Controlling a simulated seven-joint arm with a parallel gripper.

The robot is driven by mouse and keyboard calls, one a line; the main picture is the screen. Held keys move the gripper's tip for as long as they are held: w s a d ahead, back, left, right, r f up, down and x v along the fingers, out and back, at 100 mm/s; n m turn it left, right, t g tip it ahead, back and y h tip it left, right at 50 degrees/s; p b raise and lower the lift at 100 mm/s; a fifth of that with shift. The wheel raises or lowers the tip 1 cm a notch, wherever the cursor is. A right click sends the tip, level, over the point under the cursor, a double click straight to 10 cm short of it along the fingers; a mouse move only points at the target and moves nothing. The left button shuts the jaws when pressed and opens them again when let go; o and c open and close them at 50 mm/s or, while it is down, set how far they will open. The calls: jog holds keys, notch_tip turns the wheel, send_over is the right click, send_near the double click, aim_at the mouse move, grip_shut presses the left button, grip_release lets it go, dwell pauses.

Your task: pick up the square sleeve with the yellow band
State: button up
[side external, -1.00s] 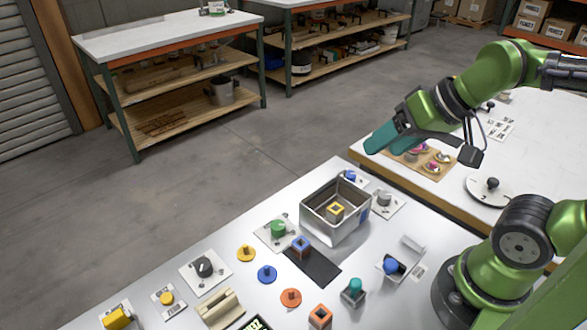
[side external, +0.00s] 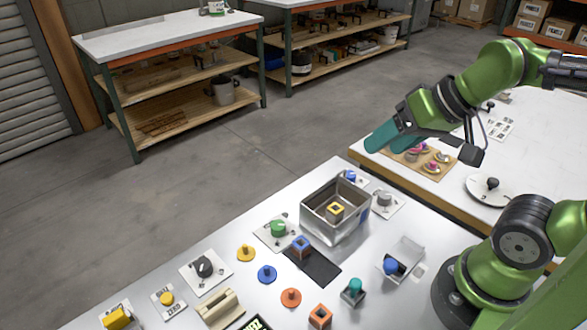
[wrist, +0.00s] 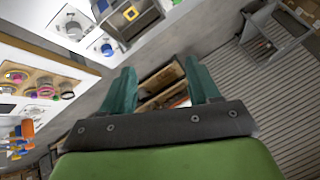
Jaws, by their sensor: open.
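The square sleeve with the yellow band (side external: 335,210) sits inside an open grey metal box (side external: 318,226) on the white table. In the wrist view the sleeve shows as a yellow square ring (wrist: 131,13) in the box at the top. My gripper (side external: 376,138) is up in the air, to the right of and above the box, apart from it. In the wrist view my gripper's teal fingers (wrist: 163,85) are spread with nothing held between them.
An orange-topped square sleeve (side external: 320,315) and a blue-topped one (side external: 301,245) stand on the table. Knobs and coloured discs crowd the left part. A wooden board (side external: 430,168) with pink-topped pieces lies on the other table below my gripper.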

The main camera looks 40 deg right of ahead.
dwell(0.4)
jog(key=shift+c, duration=0.6)
